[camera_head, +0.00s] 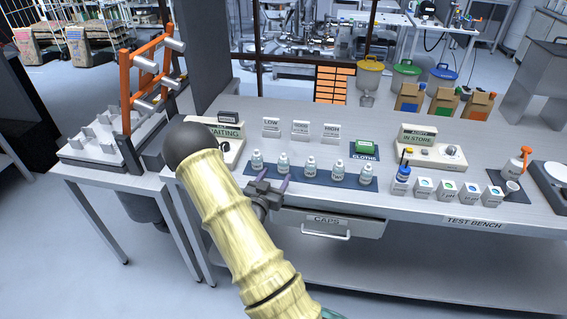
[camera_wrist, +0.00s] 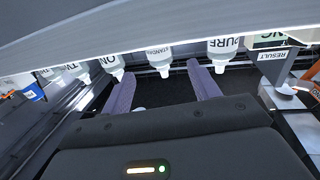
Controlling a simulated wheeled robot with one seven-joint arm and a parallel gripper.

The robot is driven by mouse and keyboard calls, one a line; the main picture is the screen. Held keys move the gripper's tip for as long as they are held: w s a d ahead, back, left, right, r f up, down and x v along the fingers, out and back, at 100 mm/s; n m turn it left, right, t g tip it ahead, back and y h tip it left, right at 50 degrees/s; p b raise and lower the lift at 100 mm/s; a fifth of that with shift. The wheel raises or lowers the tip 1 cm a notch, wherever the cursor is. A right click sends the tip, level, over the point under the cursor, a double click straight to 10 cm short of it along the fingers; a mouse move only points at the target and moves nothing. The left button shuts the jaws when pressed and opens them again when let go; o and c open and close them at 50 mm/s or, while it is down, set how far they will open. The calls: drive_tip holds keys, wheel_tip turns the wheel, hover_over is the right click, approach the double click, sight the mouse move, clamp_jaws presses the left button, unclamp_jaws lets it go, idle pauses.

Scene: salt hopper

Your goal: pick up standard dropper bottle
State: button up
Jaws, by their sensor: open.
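The standard dropper bottle (camera_wrist: 158,54) is small and white with a label reading "STANDA…". It appears nozzle-down in the wrist view, between and beyond the two purple fingertips of my gripper (camera_wrist: 160,70). In the head view my gripper (camera_head: 274,178) is open and empty at the bench's front edge, in front of the bottle row. The second bottle from the left (camera_head: 284,163) appears to be the standard one, though its label is too small to read there. It stands upright on a dark blue mat (camera_head: 300,178). The fingers appear apart from it.
The pure bottle (camera_wrist: 224,48) and another bottle (camera_wrist: 112,65) flank it closely. Small cards (camera_head: 301,131) stand behind the row. The caps drawer (camera_head: 330,222) is below the bench edge.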

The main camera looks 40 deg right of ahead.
sight(281, 167)
drive_tip(key=shift+w+d, duration=0.2)
drive_tip(key=shift+d, duration=0.15)
drive_tip(key=p+x, duration=0.2)
drive_tip(key=x, duration=0.3)
drive_tip(key=shift+w, duration=0.1)
drive_tip(key=shift+c, duration=0.4)
drive_tip(key=c, duration=1)
